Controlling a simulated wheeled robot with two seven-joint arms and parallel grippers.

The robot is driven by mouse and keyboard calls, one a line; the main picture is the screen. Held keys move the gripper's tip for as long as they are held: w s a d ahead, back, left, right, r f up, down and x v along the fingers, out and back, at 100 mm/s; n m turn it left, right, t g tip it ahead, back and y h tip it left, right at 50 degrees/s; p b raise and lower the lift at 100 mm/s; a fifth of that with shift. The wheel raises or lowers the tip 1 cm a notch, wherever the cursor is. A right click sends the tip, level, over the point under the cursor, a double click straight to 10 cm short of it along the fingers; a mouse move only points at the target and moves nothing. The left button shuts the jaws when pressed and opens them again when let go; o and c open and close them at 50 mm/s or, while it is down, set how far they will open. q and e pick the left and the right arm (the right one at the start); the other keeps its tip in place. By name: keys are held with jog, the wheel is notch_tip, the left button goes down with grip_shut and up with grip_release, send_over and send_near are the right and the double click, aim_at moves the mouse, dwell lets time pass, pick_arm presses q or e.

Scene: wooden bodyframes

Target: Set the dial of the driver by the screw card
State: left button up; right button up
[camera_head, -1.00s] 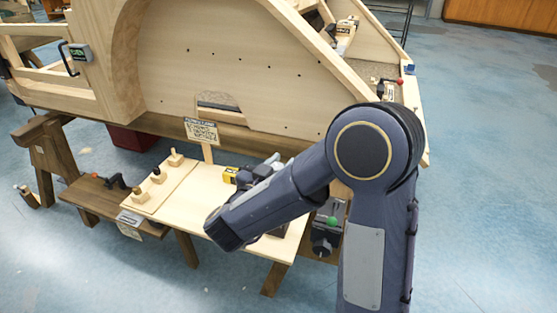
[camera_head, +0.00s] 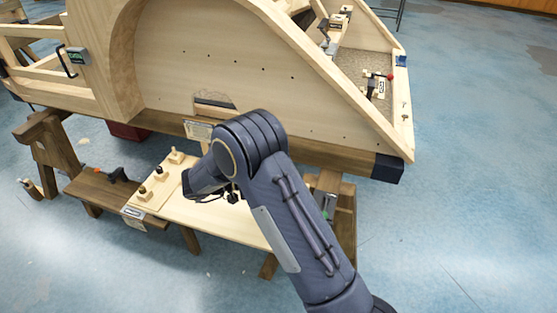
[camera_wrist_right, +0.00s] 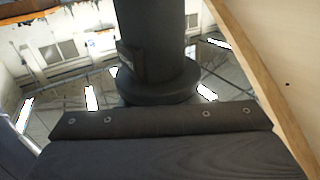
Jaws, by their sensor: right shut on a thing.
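The screw card (camera_head: 197,130) stands on its post behind the pale board, and my right arm partly covers it. Its writing is too small to read. My right arm reaches across to the pale board (camera_head: 225,222), and its links mostly hide the gripper in the head view. The dial's marks cannot be made out. My left gripper is out of view.
A peg board with several knobbed pegs (camera_head: 160,178) lies on the left of the pale board. A dark wooden bench (camera_head: 95,187) adjoins it. The large wooden bodyframe (camera_head: 250,80) rises behind. The blue floor (camera_head: 460,170) at right is clear.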

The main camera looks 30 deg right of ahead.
jog(key=shift+s+m+g+y+p, duration=0.15)
jog(key=shift+m+g+y+p, duration=0.65)
jog(key=shift+m+g+p, duration=0.5)
jog(key=shift+g, duration=0.3)
jog(key=o, duration=1)
jog(key=shift+a, duration=0.1)
jog(key=shift+p+v, duration=0.85)
jog(key=shift+v, duration=3.05)
